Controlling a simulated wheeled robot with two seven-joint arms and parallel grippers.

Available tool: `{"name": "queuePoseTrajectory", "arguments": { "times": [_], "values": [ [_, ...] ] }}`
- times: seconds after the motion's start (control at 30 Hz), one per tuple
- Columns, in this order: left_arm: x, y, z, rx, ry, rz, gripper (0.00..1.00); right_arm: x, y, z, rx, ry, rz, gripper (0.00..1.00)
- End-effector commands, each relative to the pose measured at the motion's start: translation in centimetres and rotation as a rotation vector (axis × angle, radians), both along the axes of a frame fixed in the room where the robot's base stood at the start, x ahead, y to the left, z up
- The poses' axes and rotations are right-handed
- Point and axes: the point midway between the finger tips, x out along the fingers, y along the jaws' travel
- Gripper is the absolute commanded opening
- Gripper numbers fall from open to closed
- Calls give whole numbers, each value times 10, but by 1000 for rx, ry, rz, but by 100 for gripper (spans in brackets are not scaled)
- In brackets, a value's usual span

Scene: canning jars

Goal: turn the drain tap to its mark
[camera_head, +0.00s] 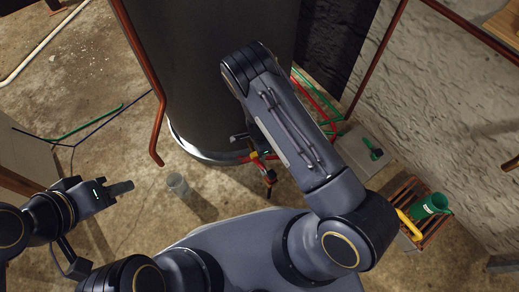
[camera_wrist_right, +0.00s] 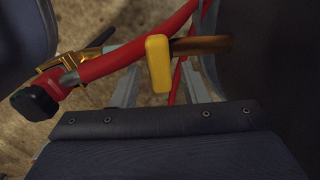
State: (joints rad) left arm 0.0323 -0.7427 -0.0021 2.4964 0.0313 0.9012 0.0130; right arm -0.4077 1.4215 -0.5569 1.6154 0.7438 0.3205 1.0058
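The drain tap has a yellow lever (camera_wrist_right: 158,62), a brass body and a red pipe (camera_wrist_right: 110,72) with a dark end cap (camera_wrist_right: 35,102) in the right wrist view. In the head view the tap (camera_head: 258,165) is small at the foot of the grey tank (camera_head: 215,70). My right gripper (camera_wrist_right: 158,85) is at the tap; two grey fingers appear apart, with the lever between or just beyond them. Contact is not clear. I cannot make out the mark. My left gripper (camera_head: 122,187) is away from the tap, over the floor at left; its finger gap is hidden.
A copper pipe (camera_head: 155,110) runs down the tank's left side. A slatted crate (camera_head: 408,196) and green mug (camera_head: 430,206) are at right. The left floor is mostly clear.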

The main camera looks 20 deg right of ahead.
Motion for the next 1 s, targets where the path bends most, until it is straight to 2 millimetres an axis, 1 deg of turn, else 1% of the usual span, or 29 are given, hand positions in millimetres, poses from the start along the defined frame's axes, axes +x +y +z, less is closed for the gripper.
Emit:
{"name": "queuePoseTrajectory", "arguments": {
  "times": [0.23,0.33,0.43,0.6,0.7,0.83,1.0],
  "values": [
    [0,0,0,0,0,0,36,0,0,0,0,0,2,43],
    [0,0,2,0,0,0,36,0,0,5,0,0,2,43],
    [0,0,9,0,0,0,36,1,0,18,0,-2,2,43],
    [0,0,22,0,0,0,36,1,0,50,0,-2,3,43],
    [0,0,27,0,0,0,36,1,0,64,0,-2,2,43],
    [0,0,31,0,0,0,36,0,0,75,0,-1,1,43],
    [0,0,31,0,0,0,36,0,0,79,0,0,1,43]
  ]
}}
